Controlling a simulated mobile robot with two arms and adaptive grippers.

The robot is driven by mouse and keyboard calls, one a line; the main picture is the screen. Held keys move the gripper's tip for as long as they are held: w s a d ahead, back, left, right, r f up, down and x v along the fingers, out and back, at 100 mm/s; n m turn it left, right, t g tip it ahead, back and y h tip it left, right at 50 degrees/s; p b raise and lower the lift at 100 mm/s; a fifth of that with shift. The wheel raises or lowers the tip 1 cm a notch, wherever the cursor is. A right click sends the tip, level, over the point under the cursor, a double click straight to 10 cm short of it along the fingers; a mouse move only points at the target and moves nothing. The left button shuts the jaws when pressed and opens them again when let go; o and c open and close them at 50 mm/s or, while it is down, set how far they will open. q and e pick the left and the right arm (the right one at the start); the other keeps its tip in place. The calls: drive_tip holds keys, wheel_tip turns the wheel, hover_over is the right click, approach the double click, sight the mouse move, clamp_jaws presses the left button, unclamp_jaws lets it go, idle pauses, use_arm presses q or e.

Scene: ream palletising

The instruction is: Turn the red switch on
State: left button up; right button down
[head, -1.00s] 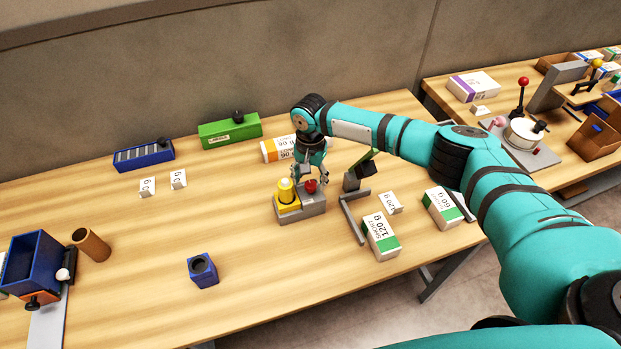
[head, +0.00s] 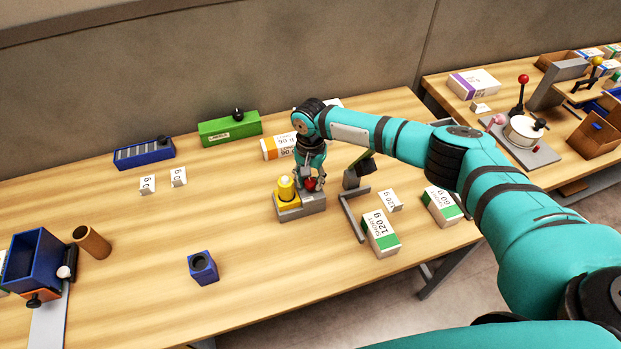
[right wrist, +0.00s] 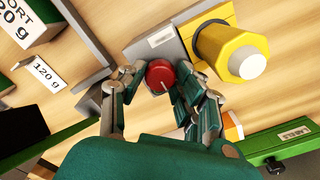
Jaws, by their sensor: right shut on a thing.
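The red switch (head: 310,184) is a round red knob on a grey box (head: 314,202). In the right wrist view the knob (right wrist: 161,75) shows a pale line across its face. My right gripper (head: 311,181) is over the box with its fingers down around the knob. In the right wrist view its fingertips (right wrist: 160,84) are on both sides of the knob, shut on it. A yellow part with a pale top (head: 286,189) stands on the left of the same box. My left gripper is not in view.
Close to the right stand a grey bracket (head: 351,218) and white-green reams (head: 381,234). An orange-white pack (head: 279,147) and a green box (head: 230,129) lie behind. A blue block (head: 203,268) stands in front. The table's front middle is mostly clear.

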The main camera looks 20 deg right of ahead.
drive_tip(key=shift+n, duration=0.3)
drive_tip(key=n+p, duration=0.1)
drive_tip(key=n, duration=0.2)
drive_tip(key=shift+r+n, duration=0.1)
drive_tip(key=shift+n, duration=0.2)
drive_tip(key=n, duration=0.4)
drive_tip(key=shift+n+p, duration=0.3)
drive_tip(key=shift+p, duration=0.1)
drive_tip(key=n, duration=0.4)
drive_tip(key=shift+n, duration=2.5)
drive_tip(key=c, duration=0.9)
unclamp_jaws()
drive_tip(key=shift+c, duration=0.2)
